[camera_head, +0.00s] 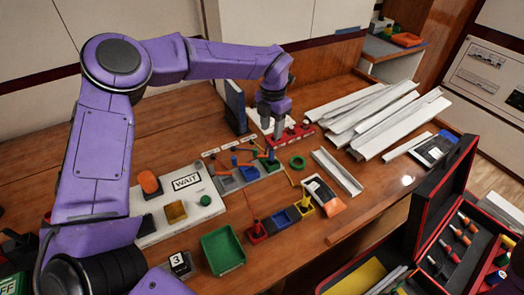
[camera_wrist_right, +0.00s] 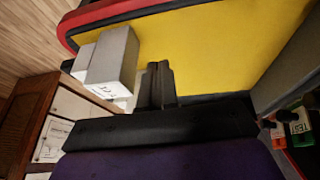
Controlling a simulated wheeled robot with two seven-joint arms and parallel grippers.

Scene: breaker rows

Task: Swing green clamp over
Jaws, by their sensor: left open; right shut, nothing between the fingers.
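A row of breaker-like blocks (camera_head: 237,178) lies mid-table, grey at left, with small orange and blue levers above it. A green block (camera_head: 269,165) is at its right end; it may be the green clamp, but it is too small to tell. My left gripper (camera_head: 270,132) points down just behind the row, beside a red strip (camera_head: 297,136). It is open, apart from the green block. My right gripper (camera_wrist_right: 157,86) is shut and empty in the right wrist view, over a yellow panel (camera_wrist_right: 205,50).
A green ring (camera_head: 297,162) lies right of the row. A white WAIT box (camera_head: 150,222), a green tray (camera_head: 222,250) and red, blue and yellow blocks (camera_head: 281,219) stand in front. White rails (camera_head: 372,115) and an open black case (camera_head: 425,215) are at right.

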